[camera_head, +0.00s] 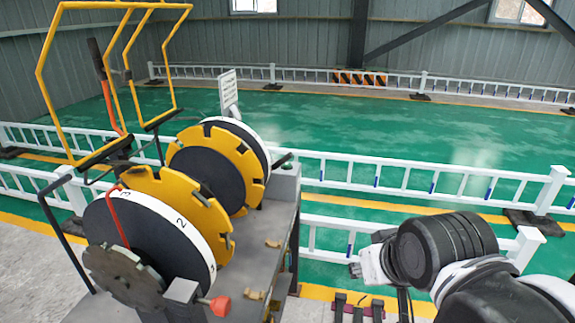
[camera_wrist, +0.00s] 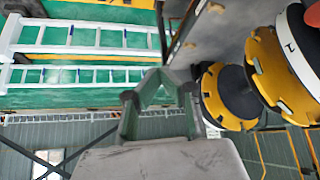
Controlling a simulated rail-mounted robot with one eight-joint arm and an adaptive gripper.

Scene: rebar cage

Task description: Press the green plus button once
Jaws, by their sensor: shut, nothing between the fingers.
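I cannot make out a green plus button in either view. A small dark green piece (camera_head: 283,159) sits on top of the grey machine frame (camera_head: 285,185) in the head view, too small to identify. My gripper (camera_wrist: 158,74) shows in the wrist view, its two dark grey-green fingers meeting at the tips with nothing between them. It appears apart from the machine. In the head view my arm comes in from the lower right, to the right of the machine; the fingers are not clear there.
The machine carries yellow notched discs (camera_head: 190,205) and numbered white-rimmed wheels (camera_head: 205,250). A red knob (camera_head: 220,305) is at its front. Yellow bent bars (camera_head: 45,90) rise at the left. A white sign (camera_head: 228,90) stands behind. White fences (camera_head: 400,170) cross the green floor (camera_head: 420,130).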

